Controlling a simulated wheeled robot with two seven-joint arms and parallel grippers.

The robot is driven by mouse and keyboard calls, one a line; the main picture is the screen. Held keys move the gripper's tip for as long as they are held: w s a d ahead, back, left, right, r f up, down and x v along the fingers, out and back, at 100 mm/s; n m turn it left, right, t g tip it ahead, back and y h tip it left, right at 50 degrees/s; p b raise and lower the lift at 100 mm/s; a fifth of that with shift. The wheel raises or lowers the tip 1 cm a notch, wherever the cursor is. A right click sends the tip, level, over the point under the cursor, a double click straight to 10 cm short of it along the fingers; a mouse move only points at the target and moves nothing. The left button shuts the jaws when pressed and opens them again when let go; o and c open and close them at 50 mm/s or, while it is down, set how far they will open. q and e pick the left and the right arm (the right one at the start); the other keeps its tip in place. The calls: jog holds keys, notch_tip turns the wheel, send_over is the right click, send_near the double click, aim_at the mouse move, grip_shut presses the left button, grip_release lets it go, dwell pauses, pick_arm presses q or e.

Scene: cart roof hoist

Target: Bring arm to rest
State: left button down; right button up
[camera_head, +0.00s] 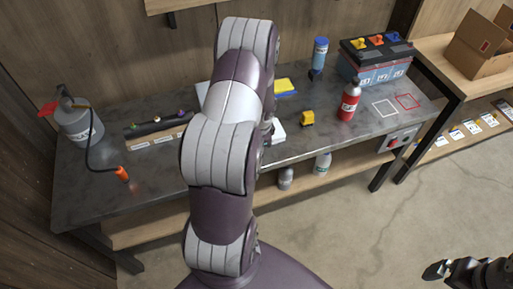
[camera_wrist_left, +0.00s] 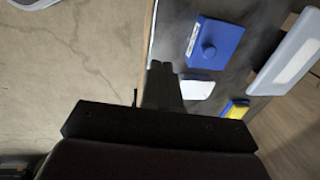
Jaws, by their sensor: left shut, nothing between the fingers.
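My left arm rises through the middle of the head view, in front of the metal workbench (camera_head: 160,180). It hides the middle of the bench and my left gripper. In the left wrist view my left gripper (camera_wrist_left: 163,70) is shut and empty, its fingers together near the bench's edge. A blue block with a round knob (camera_wrist_left: 222,36) and a white piece (camera_wrist_left: 197,90) lie beyond the fingertips, with no visible hold on either. My right gripper (camera_head: 436,270) is at the lower right of the head view, over the floor. Its finger gap is unclear.
Bottles stand on the lower shelf. Concrete floor (camera_head: 400,215) is open at the right.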

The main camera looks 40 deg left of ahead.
pick_arm(q)
jog(key=s+d+r+n+h, duration=0.1)
jog(key=s+d+r+n, duration=0.1)
jog(key=d+r, duration=0.5)
jog(key=s+d+r+n, duration=0.3)
jog(key=s+d+r, duration=0.2)
jog(key=d, duration=0.9)
notch_tip(320, 180, up, 3)
jog(key=shift+s+d+f+t+h, duration=0.15)
jog(key=shift+s+d+t+h, duration=0.15)
jog(key=shift+h, duration=0.1)
